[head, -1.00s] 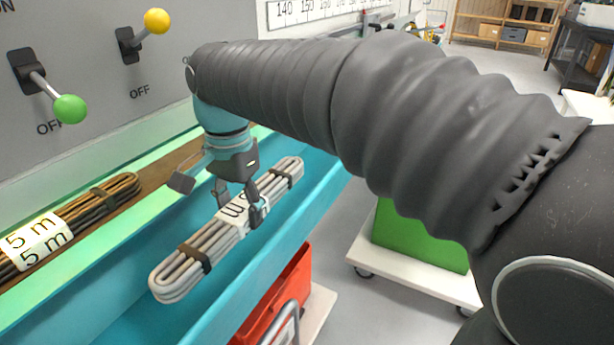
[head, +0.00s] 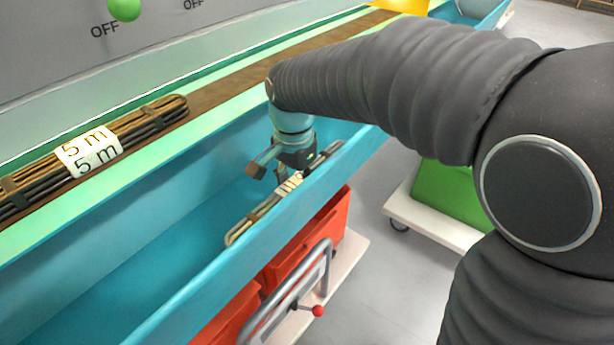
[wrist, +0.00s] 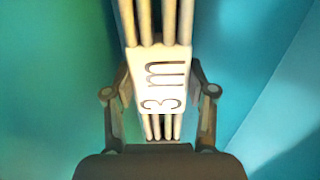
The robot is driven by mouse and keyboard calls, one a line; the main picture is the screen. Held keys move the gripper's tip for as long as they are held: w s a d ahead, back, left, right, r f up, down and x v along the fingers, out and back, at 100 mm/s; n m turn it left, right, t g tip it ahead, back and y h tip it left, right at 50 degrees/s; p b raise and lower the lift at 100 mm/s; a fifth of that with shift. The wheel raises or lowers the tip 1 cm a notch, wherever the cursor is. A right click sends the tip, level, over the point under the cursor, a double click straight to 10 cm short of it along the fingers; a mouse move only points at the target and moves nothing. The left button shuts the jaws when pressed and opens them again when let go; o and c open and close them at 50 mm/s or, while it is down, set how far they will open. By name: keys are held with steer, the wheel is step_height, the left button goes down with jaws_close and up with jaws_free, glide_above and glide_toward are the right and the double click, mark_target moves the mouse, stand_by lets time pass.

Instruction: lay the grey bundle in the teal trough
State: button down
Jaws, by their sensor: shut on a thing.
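The grey bundle (head: 263,213), with a white "3 m" label, is low inside the teal trough (head: 185,215), along its near wall. That wall hides the bundle's lower side in the head view. My gripper (head: 291,181) is shut on the bundle around its label. In the wrist view my gripper's fingers (wrist: 159,95) sit on both sides of the label, and the grey bundle (wrist: 157,22) runs lengthwise between them with teal surfaces around. I cannot tell whether the bundle touches the trough floor.
A dark brown bundle (head: 141,125) labelled "5 m" lies on the brown strip behind the trough. A green lever knob (head: 125,8) is on the grey panel. Red bins (head: 318,232), a metal handle with a red knob (head: 318,311) and a green box (head: 452,190) stand below the near side.

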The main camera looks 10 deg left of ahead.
steer(key=shift+w+d+f, duration=0.15)
steer(key=shift+w+d, duration=0.15)
steer(key=shift+w, duration=0.4)
steer(key=shift+w+d+f, duration=0.1)
steer(key=shift+w+d, duration=0.15)
steer(key=shift+w, duration=0.45)
steer(key=shift+w+d+f, duration=0.15)
steer(key=shift+w+d, duration=0.15)
steer(key=shift+w, duration=0.4)
steer(key=shift+f, duration=0.15)
steer(key=shift+f, duration=0.15)
steer(key=shift+c, duration=1.8)
jaws_free()
steer(key=shift+r+p, duration=0.45)
steer(key=shift+r, duration=3.45)
